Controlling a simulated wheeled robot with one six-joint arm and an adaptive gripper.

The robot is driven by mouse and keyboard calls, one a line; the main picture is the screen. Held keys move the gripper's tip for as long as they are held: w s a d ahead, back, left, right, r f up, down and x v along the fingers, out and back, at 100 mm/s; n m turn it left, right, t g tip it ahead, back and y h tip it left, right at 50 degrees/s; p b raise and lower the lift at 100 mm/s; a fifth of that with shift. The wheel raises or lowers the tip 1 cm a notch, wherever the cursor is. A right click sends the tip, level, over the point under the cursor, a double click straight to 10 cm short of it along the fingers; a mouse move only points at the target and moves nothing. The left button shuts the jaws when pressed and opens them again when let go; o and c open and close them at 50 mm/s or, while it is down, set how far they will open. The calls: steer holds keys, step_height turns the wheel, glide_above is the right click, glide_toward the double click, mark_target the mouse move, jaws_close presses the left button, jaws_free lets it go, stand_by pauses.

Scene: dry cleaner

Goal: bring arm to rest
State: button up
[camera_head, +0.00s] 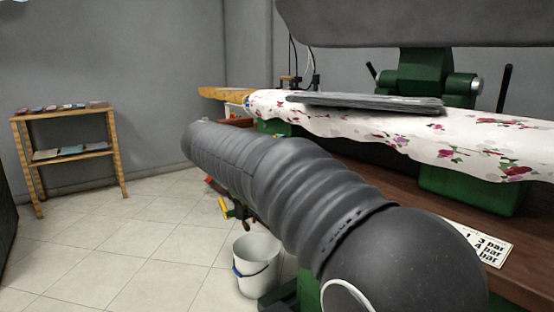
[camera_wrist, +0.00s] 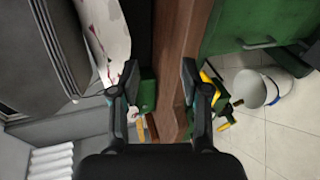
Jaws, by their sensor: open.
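My arm (camera_head: 290,190) stretches across the head view from the lower right toward the middle left, over the front of a pressing machine. Its far end points away, and the gripper does not show in the head view. In the wrist view my gripper (camera_wrist: 160,85) is open, with its two dark fingers apart and nothing between them. Beyond the fingers a brown wooden edge runs through the gap. The fingers look clear of it, but the exact distance cannot be told.
The press's grey upper part (camera_head: 420,22) hangs above. A white bucket (camera_head: 257,262) stands below; it also shows in the wrist view (camera_wrist: 250,90). A wooden shelf (camera_head: 65,117) stands left. Tiled floor between is free.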

steer(key=s+d+f+m+g+y+p, duration=0.1)
steer(key=s+d+f+g+y, duration=0.15)
steer(key=s+f, duration=0.55)
steer(key=s+d+f+m+g+y, duration=0.15)
steer(key=s+f+y, duration=0.25)
steer(key=s+f, duration=0.4)
steer(key=s+d+f+m+y+p, duration=0.1)
steer(key=s+d+m+y, duration=0.1)
steer(key=s, duration=0.7)
steer(key=s+d+f+m+y+p, duration=0.1)
steer(key=s+d+m, duration=0.4)
steer(key=s, duration=0.5)
steer(key=shift+s+d+f+g+y+p, duration=0.2)
steer(key=shift+d+f+g+y+p, duration=0.2)
steer(key=shift+d+f, duration=0.5)
steer(key=shift+r, duration=0.1)
steer(key=shift+c, duration=0.4)
steer(key=shift+a, duration=0.1)
